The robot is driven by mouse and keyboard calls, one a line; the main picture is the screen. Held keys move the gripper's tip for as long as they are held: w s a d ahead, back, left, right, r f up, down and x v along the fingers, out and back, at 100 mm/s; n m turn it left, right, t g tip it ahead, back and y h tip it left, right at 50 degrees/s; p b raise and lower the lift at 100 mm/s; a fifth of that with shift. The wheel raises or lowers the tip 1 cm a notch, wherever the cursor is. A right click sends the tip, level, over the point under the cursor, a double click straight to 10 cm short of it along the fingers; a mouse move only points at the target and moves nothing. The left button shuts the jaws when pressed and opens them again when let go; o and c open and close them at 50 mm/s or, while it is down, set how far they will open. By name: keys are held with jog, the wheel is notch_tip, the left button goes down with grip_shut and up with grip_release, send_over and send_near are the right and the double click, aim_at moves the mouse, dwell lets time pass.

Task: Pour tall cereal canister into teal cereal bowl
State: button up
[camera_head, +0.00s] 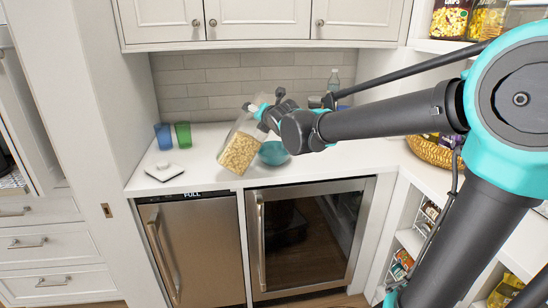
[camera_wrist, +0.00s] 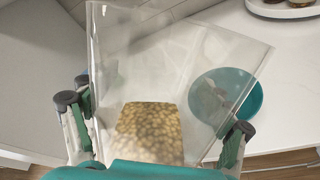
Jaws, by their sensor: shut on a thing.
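The tall cereal canister (camera_head: 238,152) is a clear box with tan cereal in its lower part. It is tilted, its upper end leaning right in the head view. My gripper (camera_head: 262,113) is shut on it near the upper part; its fingers flank the clear walls in the wrist view (camera_wrist: 156,113). The teal cereal bowl (camera_head: 274,153) stands upright on the white counter, just right of the canister and partly hidden by it and my arm. In the wrist view the bowl (camera_wrist: 253,101) is partly seen through the canister's clear wall. I cannot see cereal in the bowl.
A blue cup (camera_head: 163,136) and a green cup (camera_head: 183,135) stand at the counter's back left, behind a flat white scale-like object (camera_head: 164,171). A clear bottle (camera_head: 333,80) is at the back wall. A wicker basket (camera_head: 432,152) sits right. Upper cabinets (camera_head: 258,20) overhang the counter.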

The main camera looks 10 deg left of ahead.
jog(key=shift+w+d+f, duration=0.1)
dwell(0.5)
jog(key=shift+s+a, duration=0.75)
jog(key=shift+a, duration=0.1)
jog(key=shift+f, duration=0.1)
jog(key=shift+w+d+f+m+g, duration=0.15)
jog(key=shift+f+m+g, duration=0.1)
jog(key=shift+f+m, duration=0.2)
jog(key=shift+w+d+f+m+g, duration=0.15)
jog(key=shift+f+m+g, duration=0.1)
jog(key=shift+f+m, duration=0.15)
dwell(1.2)
jog(key=shift+d+f+m, duration=0.1)
jog(key=shift+f+m, duration=0.15)
jog(key=shift+f, duration=0.25)
